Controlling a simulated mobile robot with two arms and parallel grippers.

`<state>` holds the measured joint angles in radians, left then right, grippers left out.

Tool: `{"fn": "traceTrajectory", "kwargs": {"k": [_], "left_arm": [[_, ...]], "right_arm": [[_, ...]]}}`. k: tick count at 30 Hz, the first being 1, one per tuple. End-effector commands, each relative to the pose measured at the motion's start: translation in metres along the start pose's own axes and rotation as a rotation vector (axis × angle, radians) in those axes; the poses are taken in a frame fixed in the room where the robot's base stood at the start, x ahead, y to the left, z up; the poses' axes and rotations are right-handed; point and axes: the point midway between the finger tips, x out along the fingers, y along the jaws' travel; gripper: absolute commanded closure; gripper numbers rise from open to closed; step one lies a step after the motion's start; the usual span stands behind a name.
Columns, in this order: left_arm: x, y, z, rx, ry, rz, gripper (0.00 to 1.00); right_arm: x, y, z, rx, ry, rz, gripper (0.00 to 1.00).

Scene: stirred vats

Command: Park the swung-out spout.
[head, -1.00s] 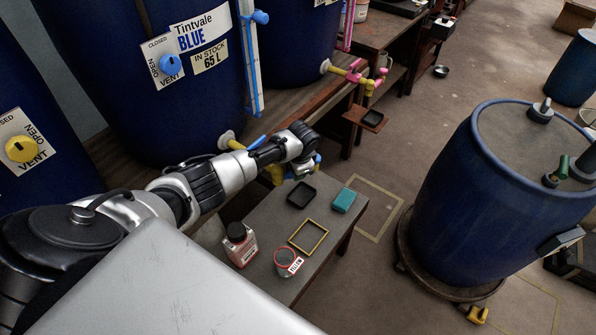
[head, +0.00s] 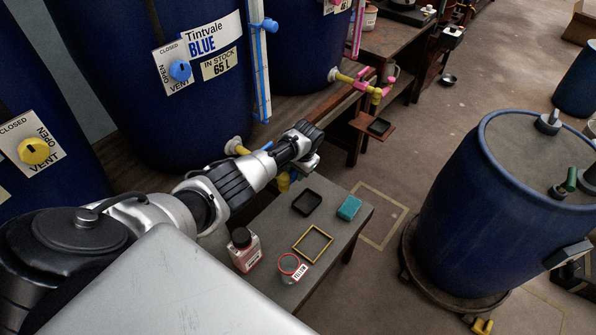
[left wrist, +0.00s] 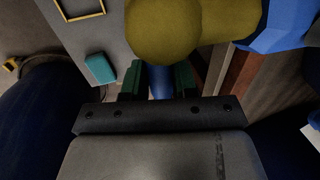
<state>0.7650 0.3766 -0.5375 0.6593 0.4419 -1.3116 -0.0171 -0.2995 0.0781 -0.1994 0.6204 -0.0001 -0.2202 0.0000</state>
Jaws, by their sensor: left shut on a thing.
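The blue vat (head: 200,110) has a yellow outlet pipe (head: 237,147) near its base, with a yellow spout part (head: 284,182) further out, by the side table. My left gripper (head: 303,165) is at this spout, and the arm hides much of it. In the left wrist view, the green fingers of my gripper (left wrist: 158,82) are shut on a narrow blue part of the spout (left wrist: 160,84). A rounded yellow part (left wrist: 163,30) stands just beyond them, with a larger blue piece (left wrist: 275,28) to the right. My right gripper is out of view.
A blue drum (head: 465,200) stands at the right. Open floor lies between.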

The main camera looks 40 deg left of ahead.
Motion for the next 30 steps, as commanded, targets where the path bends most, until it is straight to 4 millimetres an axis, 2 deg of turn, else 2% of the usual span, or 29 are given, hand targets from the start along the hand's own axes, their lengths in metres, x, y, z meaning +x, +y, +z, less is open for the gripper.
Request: {"fn": "traceTrajectory", "kwargs": {"k": [10, 11, 15, 24, 26, 30], "left_arm": [[0.0, -0.001, 0.0, -0.013, -0.002, 0.001, 1.0], [0.0, -0.001, 0.0, -0.013, -0.002, 0.001, 0.67], [0.0, -0.001, 0.0, -0.01, -0.001, 0.001, 0.47], [-0.003, -0.001, 0.0, -0.007, 0.0, 0.001, 0.47], [-0.007, -0.001, 0.0, -0.007, 0.0, 0.001, 0.47], [-0.029, -0.001, 0.0, -0.006, 0.002, 0.001, 0.47]], "right_arm": [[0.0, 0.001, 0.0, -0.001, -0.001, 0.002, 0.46], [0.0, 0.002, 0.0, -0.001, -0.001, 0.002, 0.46], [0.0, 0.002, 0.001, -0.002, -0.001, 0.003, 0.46], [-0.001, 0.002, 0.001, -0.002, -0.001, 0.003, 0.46], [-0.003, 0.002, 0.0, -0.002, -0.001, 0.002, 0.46], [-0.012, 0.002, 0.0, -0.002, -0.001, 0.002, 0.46]]}}
